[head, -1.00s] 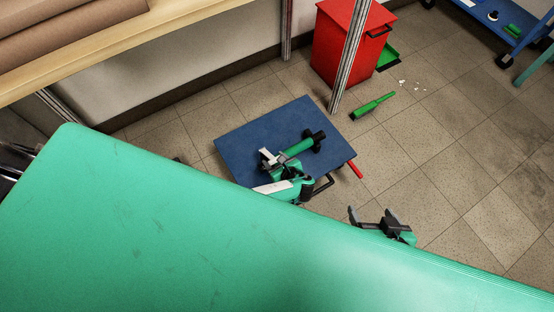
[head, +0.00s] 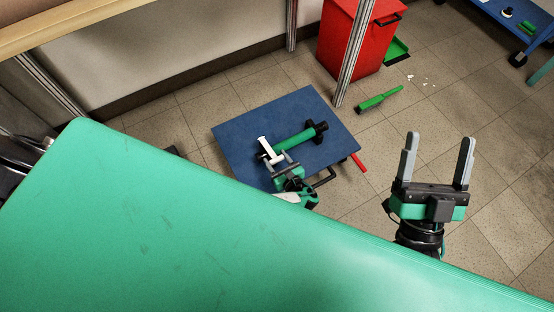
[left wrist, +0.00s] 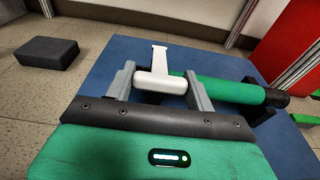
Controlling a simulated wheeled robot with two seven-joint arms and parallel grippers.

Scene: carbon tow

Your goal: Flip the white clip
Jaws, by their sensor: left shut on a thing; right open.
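The white clip (left wrist: 160,75) is at the left end of a green roller (left wrist: 222,90) in the left wrist view. It has a wide block near me and a narrow arm reaching away. My left gripper (left wrist: 160,88) is shut on its block, with a grey finger at each side. In the head view the clip (head: 268,149) stands out over the roller's left end (head: 298,140), and my left gripper (head: 276,161) is at it. My right gripper (head: 436,160) is open and empty, fingers up, to the right of the blue board.
The roller rests on black supports on a blue board (head: 235,130). A red cabinet (head: 345,40) and a metal post (head: 354,55) stand behind. A green brush (head: 380,98) lies on the floor. A large green surface (head: 200,230) fills the front.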

